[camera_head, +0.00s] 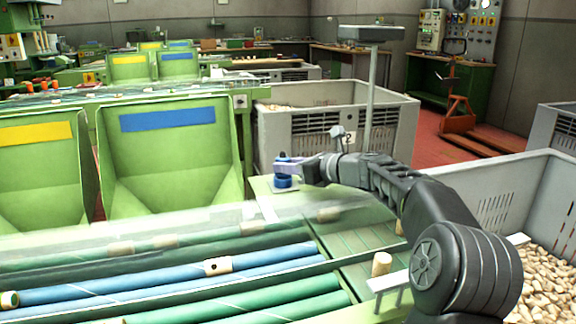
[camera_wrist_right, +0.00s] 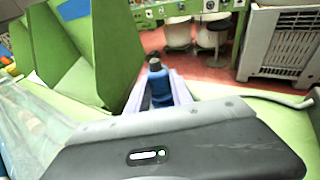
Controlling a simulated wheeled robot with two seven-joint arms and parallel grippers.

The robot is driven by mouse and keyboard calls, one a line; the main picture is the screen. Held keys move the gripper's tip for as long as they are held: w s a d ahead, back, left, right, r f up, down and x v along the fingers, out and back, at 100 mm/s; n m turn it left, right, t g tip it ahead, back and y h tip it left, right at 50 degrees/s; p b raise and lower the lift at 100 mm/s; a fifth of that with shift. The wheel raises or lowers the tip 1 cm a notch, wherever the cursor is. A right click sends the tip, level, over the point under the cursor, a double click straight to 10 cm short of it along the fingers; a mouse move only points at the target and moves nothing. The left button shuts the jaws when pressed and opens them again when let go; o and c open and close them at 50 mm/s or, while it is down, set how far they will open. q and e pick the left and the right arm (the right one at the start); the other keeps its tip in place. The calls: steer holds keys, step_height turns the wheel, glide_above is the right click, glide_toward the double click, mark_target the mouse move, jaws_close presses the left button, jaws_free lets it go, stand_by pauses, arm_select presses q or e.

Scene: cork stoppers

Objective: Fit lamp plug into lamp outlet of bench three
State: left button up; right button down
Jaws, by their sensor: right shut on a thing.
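My right gripper (camera_head: 289,167) is shut on a blue plug (camera_head: 283,181), its pale fingers on either side. In the right wrist view the plug (camera_wrist_right: 159,88) sits between the two fingers. The plug is over or on a small pale plate (camera_head: 265,189) at the corner of the green bench (camera_head: 360,232). I cannot tell whether it touches the plate, and any outlet opening beneath it is hidden. My left gripper is not in view.
A lamp post (camera_head: 369,100) with a flat grey head stands behind my right arm. Grey crates of corks (camera_head: 335,95) stand behind and at the right (camera_head: 500,190). Green hoppers (camera_head: 175,165) stand left of the gripper. A cork (camera_head: 381,264) stands near the front.

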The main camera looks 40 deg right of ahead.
steer(key=shift+f, duration=0.3)
steer(key=c, duration=1.1)
jaws_free()
steer(key=shift+o, duration=0.2)
steer(key=shift+v, duration=3.95)
steer(key=shift+r, duration=0.1)
